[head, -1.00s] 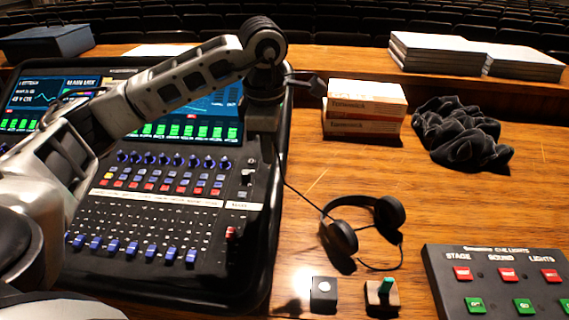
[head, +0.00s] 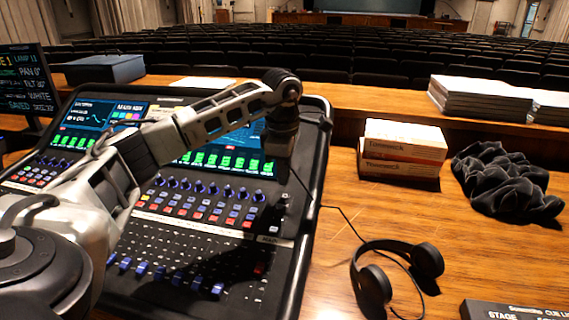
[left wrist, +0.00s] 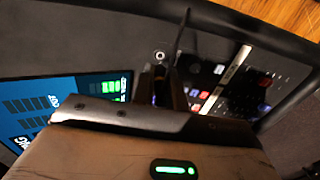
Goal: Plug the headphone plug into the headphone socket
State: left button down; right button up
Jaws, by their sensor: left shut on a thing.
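My left gripper (head: 277,176) hangs pointing down over the upper right part of the mixing desk (head: 312,215). It is shut on the headphone plug, which its fingers mostly hide. The thin black cable (head: 345,212) runs from the gripper to the black headphones (head: 427,260) on the wooden table. In the left wrist view, the fingers (left wrist: 165,92) are close to a small round silver-ringed socket (left wrist: 160,56) in the dark panel. The socket looks empty and lies just beyond the fingertips. I cannot tell the plug tip's height above it. My right gripper is not in view.
The desk's lit screen (head: 225,150) and knobs lie left of the gripper. Stacked boxes (head: 403,150), a crumpled black cloth (head: 505,183) and a cue light box (head: 510,310) are on the right.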

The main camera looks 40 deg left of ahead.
pick_arm(q)
jog(key=shift+f, duration=0.6)
jog(key=shift+w+f+b, duration=0.15)
jog(key=shift+f+b, duration=0.45)
jog(key=shift+f, duration=0.3)
jog(key=shift+f, duration=0.65)
dwell(2.3)
jog(key=c, duration=1.3)
grip_release()
jog(key=shift+c, duration=0.2)
notch_tip(320, 180, up, 16)
jog(key=s, duration=0.1)
jog(key=shift+s+d+p, duration=0.15)
jog(key=shift+d+p, duration=0.15)
jog(key=shift+d, duration=0.05)
jog(key=shift+s+f, duration=0.1)
